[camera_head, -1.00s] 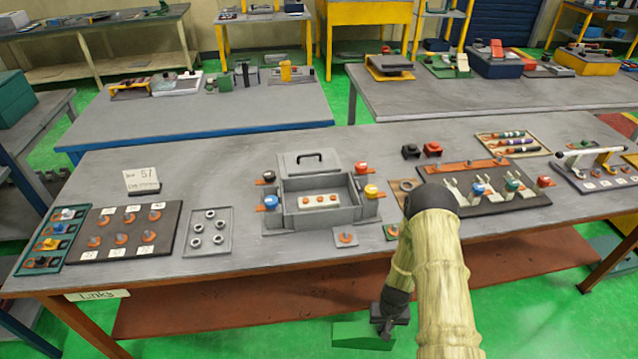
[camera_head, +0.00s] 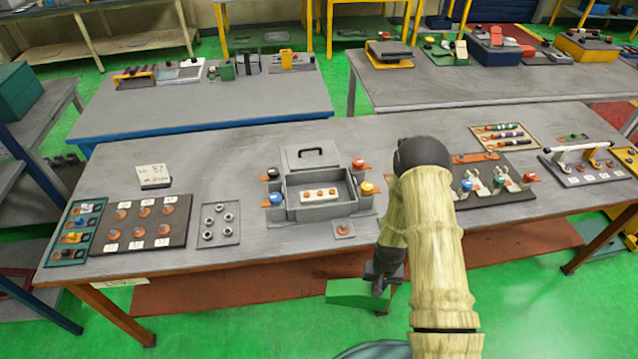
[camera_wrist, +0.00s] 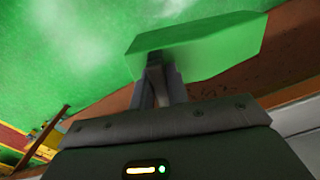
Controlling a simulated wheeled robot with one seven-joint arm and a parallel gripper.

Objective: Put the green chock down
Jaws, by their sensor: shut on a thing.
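The green chock (camera_head: 352,293) is a wedge-shaped block held low in front of the workbench's near edge, over the green floor in the head view. My gripper (camera_head: 380,283) is shut on it. In the wrist view the chock (camera_wrist: 200,48) sticks out beyond the fingers of my gripper (camera_wrist: 160,78), which hold it near its left part. The fingertips are partly hidden by the chock. I cannot tell exactly how far the chock is above the floor.
The workbench (camera_head: 180,283) stands in front, with a reddish lower shelf (camera_head: 230,290) beneath it. A grey open box (camera_head: 318,200), a dark board of parts (camera_head: 140,225) and other fixtures lie on top. Green floor (camera_head: 230,335) is clear in front.

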